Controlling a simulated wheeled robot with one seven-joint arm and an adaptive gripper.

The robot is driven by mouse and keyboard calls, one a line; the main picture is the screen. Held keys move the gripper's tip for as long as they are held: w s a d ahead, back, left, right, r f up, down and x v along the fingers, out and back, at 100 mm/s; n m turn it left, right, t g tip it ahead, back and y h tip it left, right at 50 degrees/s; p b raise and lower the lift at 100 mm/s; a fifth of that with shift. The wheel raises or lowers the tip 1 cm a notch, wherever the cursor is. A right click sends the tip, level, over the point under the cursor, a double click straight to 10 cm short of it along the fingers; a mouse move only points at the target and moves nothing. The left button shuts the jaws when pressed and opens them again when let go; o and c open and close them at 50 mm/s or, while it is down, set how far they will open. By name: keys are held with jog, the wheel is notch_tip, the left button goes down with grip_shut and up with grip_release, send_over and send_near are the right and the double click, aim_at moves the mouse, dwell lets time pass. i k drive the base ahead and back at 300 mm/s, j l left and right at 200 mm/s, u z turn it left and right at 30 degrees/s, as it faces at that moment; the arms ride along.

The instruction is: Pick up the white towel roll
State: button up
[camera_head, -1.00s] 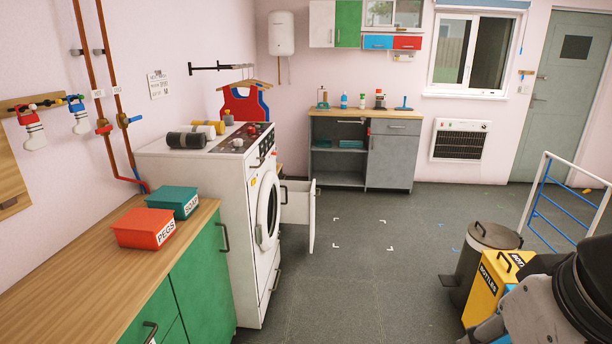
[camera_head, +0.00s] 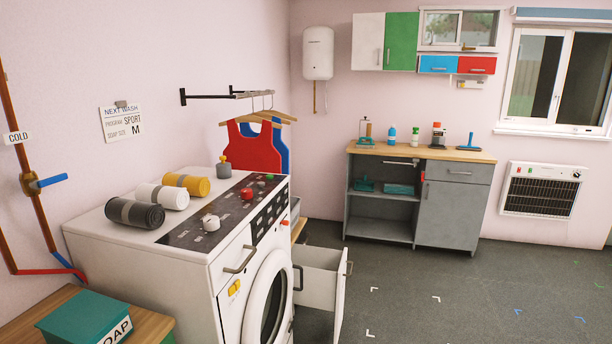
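The white towel roll (camera_head: 163,196) lies on top of the washing machine (camera_head: 130,250), with a grey band around it. It is the middle one of three rolls. A dark grey roll (camera_head: 135,213) lies in front of it and a yellow roll (camera_head: 187,184) lies behind it. The rolls are close together, and I cannot tell if they touch. My gripper is not in view.
The control panel (camera_head: 217,220) with raised knobs is right of the rolls. A drawer or door (camera_head: 320,278) stands open beside the machine. A green soap box (camera_head: 85,315) sits on the near counter. The floor (camera_head: 420,290) at right is clear.

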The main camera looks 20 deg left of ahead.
aim_at(174, 198)
jog(key=i+l+u, duration=0.1)
jog(key=i+u, duration=0.25)
jog(key=i, duration=0.2)
jog(key=i+l+u, duration=0.35)
jog(key=i, duration=0.15)
jog(key=i+l+u, duration=0.35)
jog(key=i, duration=0.15)
jog(key=i+l+u, duration=0.25)
jog(key=u, duration=0.25)
jog(key=i+l+u, duration=0.65)
jog(key=l+u, duration=0.3)
jog(key=i+l+u, duration=0.2)
jog(key=l+u, duration=0.3)
jog(key=j, duration=0.1)
